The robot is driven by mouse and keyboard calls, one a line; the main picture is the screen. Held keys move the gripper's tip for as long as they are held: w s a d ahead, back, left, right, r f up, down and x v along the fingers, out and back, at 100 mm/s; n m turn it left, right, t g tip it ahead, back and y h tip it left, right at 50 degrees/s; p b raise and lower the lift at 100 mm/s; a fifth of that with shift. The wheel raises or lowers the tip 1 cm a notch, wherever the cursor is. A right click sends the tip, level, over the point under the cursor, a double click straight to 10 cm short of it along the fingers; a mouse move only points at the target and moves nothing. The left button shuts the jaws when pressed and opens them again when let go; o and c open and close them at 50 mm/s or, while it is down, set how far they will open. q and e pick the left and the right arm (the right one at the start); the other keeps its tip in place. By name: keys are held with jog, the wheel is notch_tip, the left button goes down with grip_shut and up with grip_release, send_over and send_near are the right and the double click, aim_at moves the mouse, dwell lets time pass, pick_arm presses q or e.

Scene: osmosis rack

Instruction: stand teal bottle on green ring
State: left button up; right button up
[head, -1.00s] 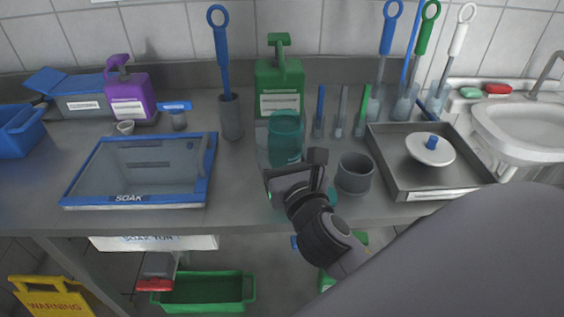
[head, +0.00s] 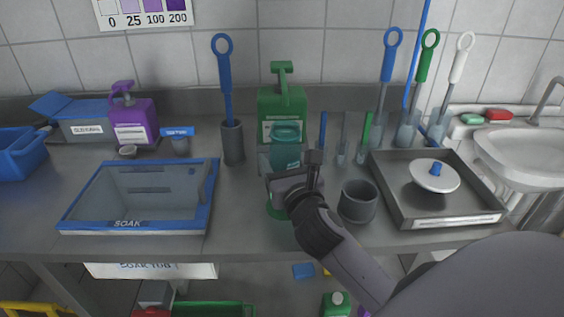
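The teal bottle (head: 286,132) is see-through and looks upright in the head view, in front of the green jug. Its lower part shows through a clear, box-like shape (head: 266,160) and is partly hidden by my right gripper. My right gripper (head: 308,168) comes in from the lower right and is just in front of the bottle. Its fingertips overlap the bottle's lower side, so I cannot tell whether they are closed on it. A green curved edge, likely the green ring (head: 274,211), shows on the bench left of and below the gripper, mostly hidden. My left gripper is not in view.
A grey cup (head: 358,202) stands close right of my wrist. A grey tray (head: 398,200) with a white lid is further right. The blue-rimmed soak tub (head: 80,208) is at left. The green jug (head: 281,98) and several upright brushes line the back.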

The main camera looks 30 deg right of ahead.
jog(key=shift+f, duration=0.5)
dwell(0.8)
jog(key=o, duration=1.1)
jog(key=shift+o, duration=0.3)
jog(key=shift+p+v, duration=0.5)
jog(key=shift+v, duration=4.5)
jog(key=shift+s, duration=0.1)
